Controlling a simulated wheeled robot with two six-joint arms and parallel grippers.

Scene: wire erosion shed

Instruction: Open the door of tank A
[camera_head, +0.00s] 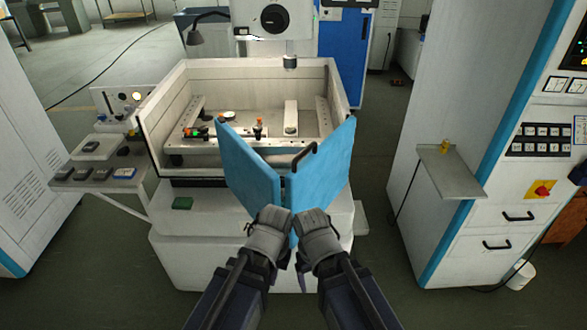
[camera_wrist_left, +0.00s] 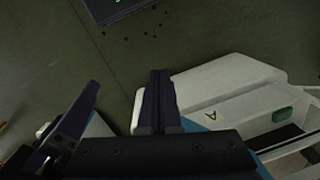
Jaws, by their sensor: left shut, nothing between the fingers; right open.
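Tank A is the white box-shaped tank (camera_head: 165,115) in the middle of the head view; its letter A label (camera_wrist_left: 211,115) shows in the left wrist view. Two blue door panels (camera_head: 245,165) (camera_head: 325,175) stand out from its front in a V, near edges close together. Whether either touches a panel is unclear.
A side shelf (camera_head: 95,165) stands left. A white cabinet (camera_head: 475,190) with a small shelf (camera_head: 450,172) stands right. Floor is clear between tank and cabinet.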

